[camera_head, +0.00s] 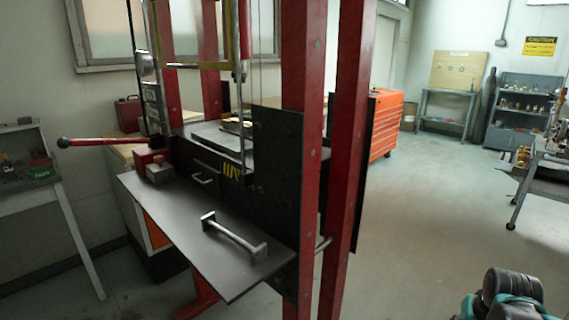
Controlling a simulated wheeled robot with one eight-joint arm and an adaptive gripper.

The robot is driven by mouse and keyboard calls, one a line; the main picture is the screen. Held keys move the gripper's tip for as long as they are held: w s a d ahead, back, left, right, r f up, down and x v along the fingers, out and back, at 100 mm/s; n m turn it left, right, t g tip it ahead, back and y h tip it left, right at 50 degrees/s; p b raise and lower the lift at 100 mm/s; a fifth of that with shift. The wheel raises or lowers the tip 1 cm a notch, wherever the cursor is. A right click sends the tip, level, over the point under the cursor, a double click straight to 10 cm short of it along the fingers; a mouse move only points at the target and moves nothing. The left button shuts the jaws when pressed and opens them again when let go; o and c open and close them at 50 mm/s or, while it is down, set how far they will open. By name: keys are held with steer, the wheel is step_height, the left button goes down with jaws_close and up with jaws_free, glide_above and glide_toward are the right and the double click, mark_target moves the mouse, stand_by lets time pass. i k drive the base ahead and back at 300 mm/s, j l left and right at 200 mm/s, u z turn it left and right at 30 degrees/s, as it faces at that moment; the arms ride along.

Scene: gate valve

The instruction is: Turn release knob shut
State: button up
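A red-framed press (345,130) stands in the middle of the view. At its left side is a red pump block (150,156) with a long red lever (95,143) pointing left, ending in a dark ball. A small grey metal piece (159,174) sits at the front of the block on the dark plate. I cannot make out a release knob for certain, nor how far it is turned.
A dark plate (185,215) with a raised metal handle (233,238) juts from the press front. A slanted bench (30,195) stands left. An orange tool cabinet (384,125) and grey shelf (520,110) stand behind.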

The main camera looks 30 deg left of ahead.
mark_target(159, 159)
steer(key=k+u, duration=0.1)
steer(key=u, duration=0.35)
steer(key=k+j+u, duration=0.1)
steer(key=u, duration=0.4)
steer(key=j+u, duration=0.1)
steer(key=u, duration=0.35)
steer(key=k+j+u, duration=0.1)
steer(key=u, duration=0.35)
steer(key=i+j+u, duration=0.1)
steer(key=i+j, duration=0.35)
steer(key=j, duration=0.1)
